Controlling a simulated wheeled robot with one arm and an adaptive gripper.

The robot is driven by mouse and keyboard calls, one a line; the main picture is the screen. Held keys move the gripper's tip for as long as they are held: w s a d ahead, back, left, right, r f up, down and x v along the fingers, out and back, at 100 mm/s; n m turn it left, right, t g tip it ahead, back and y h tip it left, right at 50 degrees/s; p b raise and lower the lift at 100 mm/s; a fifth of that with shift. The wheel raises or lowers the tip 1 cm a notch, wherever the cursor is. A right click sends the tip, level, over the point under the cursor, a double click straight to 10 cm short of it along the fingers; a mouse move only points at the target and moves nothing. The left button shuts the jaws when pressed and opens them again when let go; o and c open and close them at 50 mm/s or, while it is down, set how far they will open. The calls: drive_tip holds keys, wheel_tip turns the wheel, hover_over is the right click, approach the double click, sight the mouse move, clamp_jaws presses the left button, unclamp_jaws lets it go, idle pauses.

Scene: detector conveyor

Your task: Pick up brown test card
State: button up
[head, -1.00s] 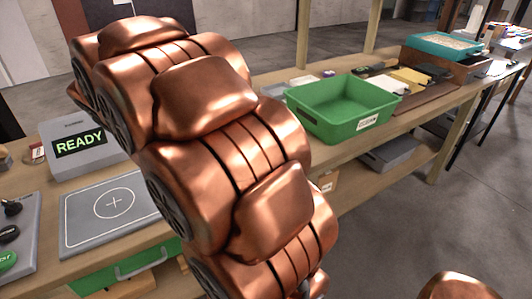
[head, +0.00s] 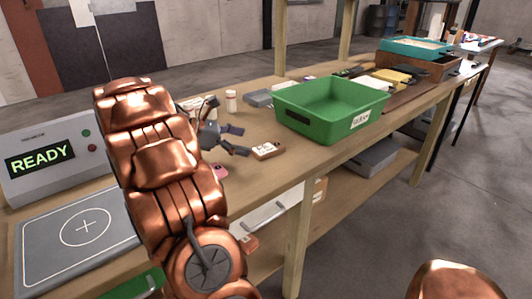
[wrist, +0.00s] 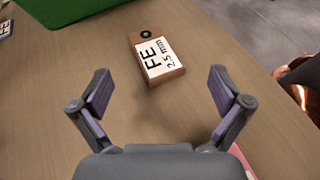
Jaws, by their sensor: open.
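The brown test card (wrist: 157,58) lies flat on the wooden bench, with a white label reading "FE 25 mm" and a dark round spot at its far end. It also shows in the head view (head: 267,150), in front of the green bin. My gripper (wrist: 160,88) is open and empty. In the wrist view the card is between the lines of the two fingers and just beyond their tips, not touching them. In the head view my gripper (head: 237,140) is just left of the card.
The green bin (head: 315,130) stands right behind the card. A READY console (head: 40,140) and a grey plate with a cross (head: 75,235) are at the left. A white bottle (head: 231,101) and a pink item (head: 220,170) are near my gripper. The bench's front edge is close.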

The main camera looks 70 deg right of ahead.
sight(266, 149)
drive_tip(key=shift+w+f+b+x, duration=0.1)
drive_tip(key=shift+f+b+x, duration=0.05)
drive_tip(key=shift+x, duration=0.95)
drive_tip(key=shift+w+f+b+x, duration=0.1)
drive_tip(key=shift+x, duration=1)
drive_tip(key=shift+w+f+b+x, duration=0.1)
drive_tip(key=shift+f+b+x, duration=0.05)
drive_tip(key=shift+x, duration=0.95)
drive_tip(key=shift+d, duration=0.15)
drive_tip(key=shift+c, duration=0.4)
drive_tip(key=c, duration=1.5)
drive_tip(key=shift+o, duration=0.2)
